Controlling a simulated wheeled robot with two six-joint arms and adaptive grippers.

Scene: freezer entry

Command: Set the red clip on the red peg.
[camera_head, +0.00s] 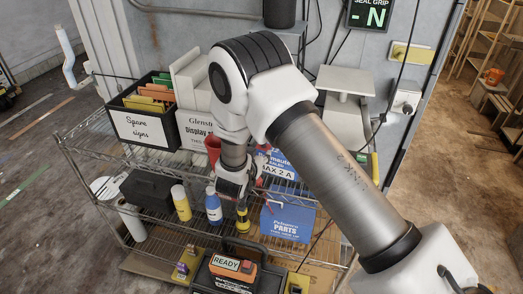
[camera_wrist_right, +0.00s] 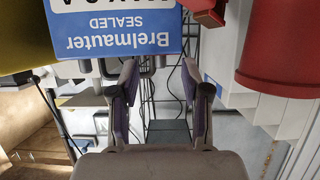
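My right gripper (camera_head: 243,184) is over the wire rack, beside a blue-and-white box. In the wrist view, the right gripper (camera_wrist_right: 161,72) has its two fingers apart with nothing between them. A small red piece (camera_wrist_right: 206,13) shows at the top of that view, beyond the fingers; I cannot tell whether it is the red clip. A large red rounded object (camera_wrist_right: 283,48) fills the upper right. In the head view, a red object (camera_head: 213,147) stands left of my wrist. I cannot make out the red peg. My arm hides part of the rack. My left gripper is not in view.
The "Brelmauter SEALED" box (camera_wrist_right: 118,28) is close to the fingers. The wire rack (camera_head: 95,158) holds a black "Spare signs" bin (camera_head: 142,127), a yellow can (camera_head: 181,203), a blue bottle (camera_head: 214,207) and a blue parts box (camera_head: 288,222). Open floor (camera_head: 40,200) lies left.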

